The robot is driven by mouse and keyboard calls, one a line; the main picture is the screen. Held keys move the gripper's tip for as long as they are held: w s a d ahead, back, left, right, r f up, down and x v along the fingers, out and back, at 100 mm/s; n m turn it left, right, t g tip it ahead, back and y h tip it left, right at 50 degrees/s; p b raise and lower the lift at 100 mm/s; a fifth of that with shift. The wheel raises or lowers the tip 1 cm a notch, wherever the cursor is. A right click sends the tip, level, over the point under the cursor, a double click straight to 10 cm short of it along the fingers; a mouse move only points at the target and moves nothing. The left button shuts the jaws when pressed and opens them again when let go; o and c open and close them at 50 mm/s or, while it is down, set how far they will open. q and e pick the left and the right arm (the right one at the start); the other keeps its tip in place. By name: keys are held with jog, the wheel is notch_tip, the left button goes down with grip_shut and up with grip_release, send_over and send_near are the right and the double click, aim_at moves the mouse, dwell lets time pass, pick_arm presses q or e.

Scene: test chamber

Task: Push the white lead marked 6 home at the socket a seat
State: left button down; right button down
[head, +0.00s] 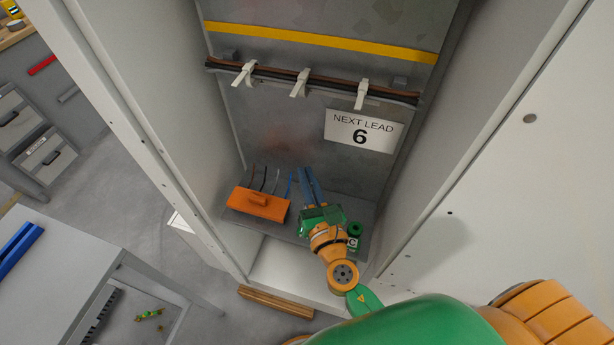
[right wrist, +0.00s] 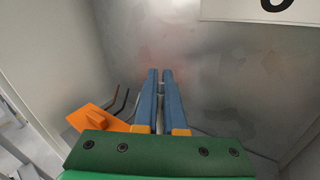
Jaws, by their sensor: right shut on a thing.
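My right gripper (head: 309,172) reaches down into the open cabinet, its two blue fingers close together near the back wall. In the right wrist view (right wrist: 160,73) a thin pale piece (right wrist: 161,88) shows between the fingers, and they are shut on it. It looks like the white lead, but most of it is hidden and no 6 on it can be read. The socket marked a cannot be made out; my gripper hides part of the shelf. My left gripper is not in view.
An orange block (head: 258,204) sits left of my gripper, with several dark and blue leads behind it. A sign (head: 359,131) reads "NEXT LEAD 6". A clipped cable bundle (head: 330,86) crosses the back wall. Cabinet side walls stand close on both sides.

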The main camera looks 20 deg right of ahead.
jog(key=shift+f+b, duration=0.9)
jog(key=shift+f, duration=0.1)
jog(key=c, duration=0.9)
grip_release()
jog(key=s+b, duration=0.2)
jog(key=s, duration=0.5)
